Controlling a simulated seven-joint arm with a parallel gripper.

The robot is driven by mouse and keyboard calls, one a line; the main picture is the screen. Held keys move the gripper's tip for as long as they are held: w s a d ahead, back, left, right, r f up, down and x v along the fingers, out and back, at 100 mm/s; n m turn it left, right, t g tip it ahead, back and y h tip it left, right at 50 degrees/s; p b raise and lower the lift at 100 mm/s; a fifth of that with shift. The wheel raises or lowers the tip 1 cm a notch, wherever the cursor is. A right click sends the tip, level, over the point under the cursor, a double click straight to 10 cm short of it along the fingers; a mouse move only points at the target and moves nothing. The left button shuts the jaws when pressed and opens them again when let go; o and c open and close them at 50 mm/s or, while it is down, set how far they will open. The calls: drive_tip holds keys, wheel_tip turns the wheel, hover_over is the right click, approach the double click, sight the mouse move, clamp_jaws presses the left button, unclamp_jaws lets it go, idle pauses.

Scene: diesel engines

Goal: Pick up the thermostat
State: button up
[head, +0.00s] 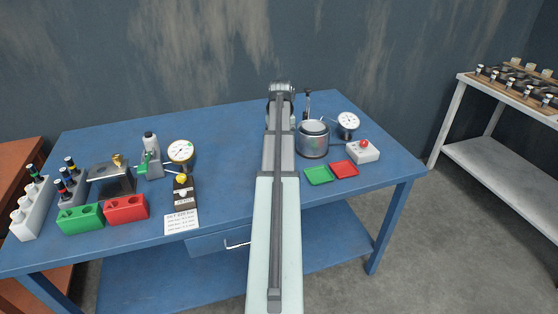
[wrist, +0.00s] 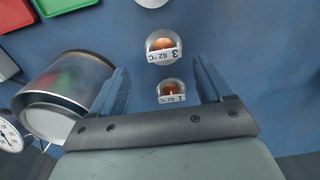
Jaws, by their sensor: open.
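Small round thermostats with copper-coloured centres and white labels lie on the blue table in the wrist view. One thermostat (wrist: 171,93), labelled 1 and 82 °C, is between my gripper's fingers, close to the palm. Another thermostat (wrist: 163,47), labelled 3 and 82 °C, lies just beyond the fingertips. A third pale round piece (wrist: 152,2) is cut off at the top edge. My gripper (wrist: 161,65) is open, with a finger on each side and no visible contact. In the head view my arm hides the thermostats and the gripper.
A metal pot (head: 313,145) stands right of my arm, close to the left finger in the wrist view (wrist: 70,90). Near it are a green tray (head: 319,176), a red tray (head: 344,169), a dial gauge (head: 348,120) and a red-button box (head: 364,151).

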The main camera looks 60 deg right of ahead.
drive_tip(key=shift+w+a+f, duration=0.1)
drive_tip(key=shift+a+f, duration=0.05)
drive_tip(key=shift+f, duration=1.3)
drive_tip(key=shift+a+f, duration=0.15)
drive_tip(key=shift+f, duration=1.25)
drive_tip(key=c, duration=1)
